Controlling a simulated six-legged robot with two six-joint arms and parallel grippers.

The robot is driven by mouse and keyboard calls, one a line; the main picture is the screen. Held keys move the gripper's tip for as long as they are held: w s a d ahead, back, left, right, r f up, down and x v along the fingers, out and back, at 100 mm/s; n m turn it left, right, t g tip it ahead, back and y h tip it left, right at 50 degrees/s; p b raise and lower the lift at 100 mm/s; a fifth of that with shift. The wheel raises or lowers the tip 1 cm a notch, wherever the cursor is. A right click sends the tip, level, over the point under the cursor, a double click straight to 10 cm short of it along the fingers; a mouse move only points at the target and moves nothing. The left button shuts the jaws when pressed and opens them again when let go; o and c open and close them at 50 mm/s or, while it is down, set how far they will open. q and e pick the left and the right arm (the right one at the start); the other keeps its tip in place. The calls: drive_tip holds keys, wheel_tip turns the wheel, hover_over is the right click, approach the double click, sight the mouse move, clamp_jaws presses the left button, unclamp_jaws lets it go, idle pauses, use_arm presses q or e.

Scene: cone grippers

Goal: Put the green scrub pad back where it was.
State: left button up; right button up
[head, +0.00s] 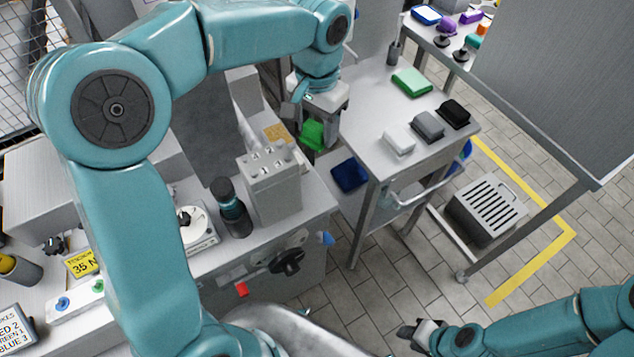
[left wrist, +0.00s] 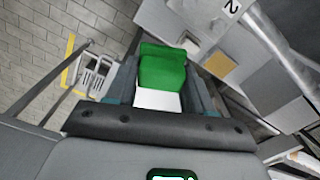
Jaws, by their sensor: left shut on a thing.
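My left gripper (head: 316,112) is shut on the green scrub pad (head: 313,134), which hangs below it beside the left edge of the steel cart. In the left wrist view the pad (left wrist: 162,70) sits between the two fingers, with a white part (left wrist: 158,99) nearer the palm. A lighter green flat block (head: 411,82) lies on the cart top (head: 370,100). White (head: 398,138), grey (head: 428,125) and black (head: 454,113) blocks lie in a row near its front right edge. My right gripper (head: 422,332) is low at the bottom right, away from the cart; its finger opening is unclear.
A blue block (head: 349,175) lies on the cart's lower shelf. A grey slotted crate (head: 487,208) is below right. The cart top's middle is clear.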

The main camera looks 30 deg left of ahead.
use_arm(q)
wheel_tip(320, 180, down, 5)
drive_tip(key=s, duration=0.1)
hover_over(317, 193)
wheel_tip(317, 193, down, 8)
drive_tip(key=shift+f, duration=0.2)
drive_tip(key=shift+s+d+f, duration=0.1)
drive_tip(key=shift+f, duration=0.45)
drive_tip(key=f, duration=0.4)
drive_tip(key=shift+w+b, duration=0.2)
drive_tip(key=shift+b, duration=0.1)
drive_tip(key=shift+s, duration=0.1)
use_arm(e)
drive_tip(key=shift+s+d+f, duration=0.2)
drive_tip(key=shift+s+f, duration=0.15)
use_arm(q)
drive_tip(key=shift+f, duration=0.15)
drive_tip(key=o, duration=0.9)
drive_tip(key=shift+o, duration=0.2)
use_arm(e)
drive_tip(key=shift+f, duration=0.1)
